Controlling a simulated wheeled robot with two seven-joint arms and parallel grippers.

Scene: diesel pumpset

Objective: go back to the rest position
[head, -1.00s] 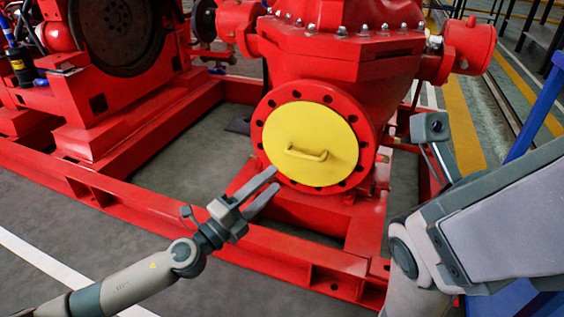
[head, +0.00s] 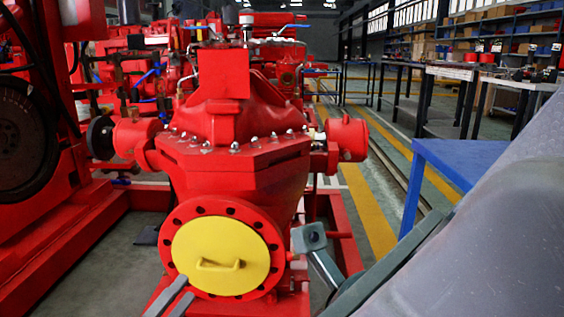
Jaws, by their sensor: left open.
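My left gripper (head: 190,285) shows only as two grey fingers at the bottom edge. They are apart, with nothing between them. Their tips overlap the lower left of the round yellow cover (head: 205,240) in the picture; I cannot tell whether they touch it. The cover has a yellow handle (head: 219,265) and sits on the bolted red flange of the red pump (head: 235,185). The rest of my left arm is out of the picture.
A blue table (head: 458,158) stands right of the pump. Workbenches and shelves with boxes (head: 500,40) line the back right. A red engine frame (head: 60,225) stands on the left. A floor aisle with yellow lines (head: 367,205) runs between pump and benches.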

